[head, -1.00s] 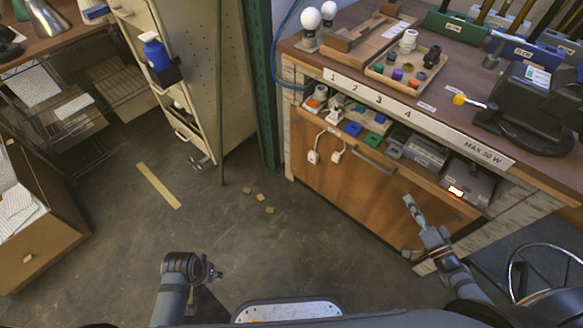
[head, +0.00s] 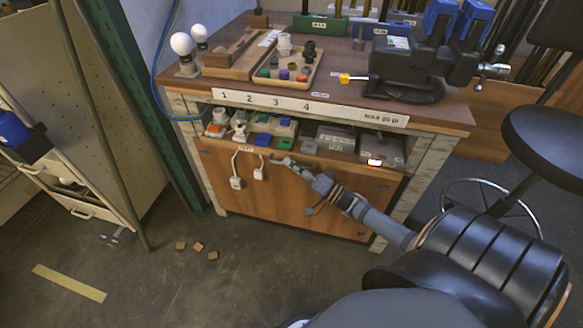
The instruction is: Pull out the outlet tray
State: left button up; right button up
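The outlet tray (head: 352,170) is the shelf-like tray under the bench top, with a wooden front edge. It holds several outlets, plugs and grey boxes. Its grey bar handle (head: 291,164) is at the front, partly covered by my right gripper. My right gripper (head: 284,166) reaches in from the lower right, with its fingertips at the handle. Whether it touches or grips the handle, I cannot tell. The tray looks flush with the bench front. My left gripper is out of view.
The bench top (head: 440,115) carries bulbs, a parts tray and a black vise (head: 405,70). Two white plugs (head: 236,183) hang on cords left of the handle. A stool (head: 545,135) stands at right. Small wooden blocks (head: 198,246) lie on the open floor at left.

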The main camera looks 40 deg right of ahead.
jog(key=shift+w, duration=0.1)
grip_shut()
jog(key=shift+a, duration=0.15)
